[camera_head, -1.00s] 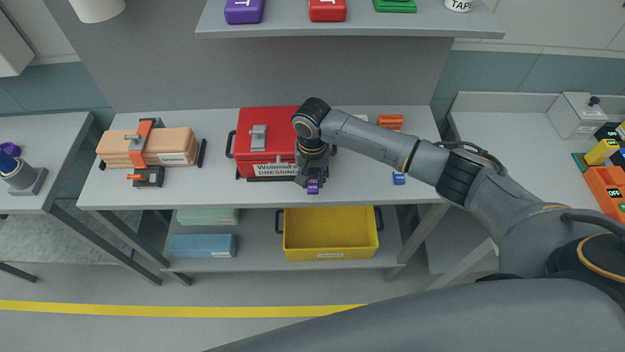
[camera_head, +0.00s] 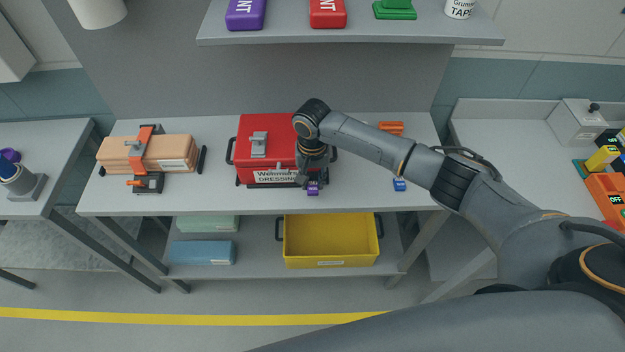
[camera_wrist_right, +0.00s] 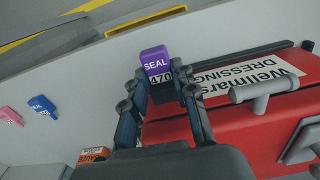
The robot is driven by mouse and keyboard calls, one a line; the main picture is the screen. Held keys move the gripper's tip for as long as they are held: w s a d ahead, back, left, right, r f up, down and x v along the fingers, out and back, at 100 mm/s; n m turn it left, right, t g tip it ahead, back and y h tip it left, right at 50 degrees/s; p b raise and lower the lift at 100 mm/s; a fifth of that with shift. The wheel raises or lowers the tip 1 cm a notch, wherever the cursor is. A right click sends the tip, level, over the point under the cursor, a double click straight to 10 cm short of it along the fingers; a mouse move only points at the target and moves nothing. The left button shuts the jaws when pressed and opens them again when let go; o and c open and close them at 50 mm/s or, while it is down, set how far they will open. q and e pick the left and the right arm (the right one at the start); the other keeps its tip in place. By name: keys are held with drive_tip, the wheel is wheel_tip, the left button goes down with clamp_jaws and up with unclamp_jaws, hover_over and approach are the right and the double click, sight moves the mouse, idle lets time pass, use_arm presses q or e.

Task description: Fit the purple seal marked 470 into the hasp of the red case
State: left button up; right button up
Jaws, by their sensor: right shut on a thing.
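My right gripper (camera_head: 312,178) is at the right part of the case's front. It is shut on the purple seal (camera_wrist_right: 155,62), which reads SEAL 470 and sticks out past the fingertips (camera_wrist_right: 160,90). The seal also shows in the head view (camera_head: 313,188). The gripper and arm hide part of the case's right side. My left gripper is not in view.
A blue seal (camera_head: 399,184) lies on the bench at right; it also shows in the wrist view (camera_wrist_right: 42,106) beside a pink one (camera_wrist_right: 10,117). An orange item (camera_head: 391,128) is behind. A yellow bin (camera_head: 330,262) is below.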

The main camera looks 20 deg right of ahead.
sight(312, 182)
drive_tip(key=o, duration=0.8)
drive_tip(key=shift+w, duration=0.15)
drive_tip(key=shift+r, duration=0.1)
wheel_tip(312, 182, up, 12)
drive_tip(key=shift+f, duration=0.1)
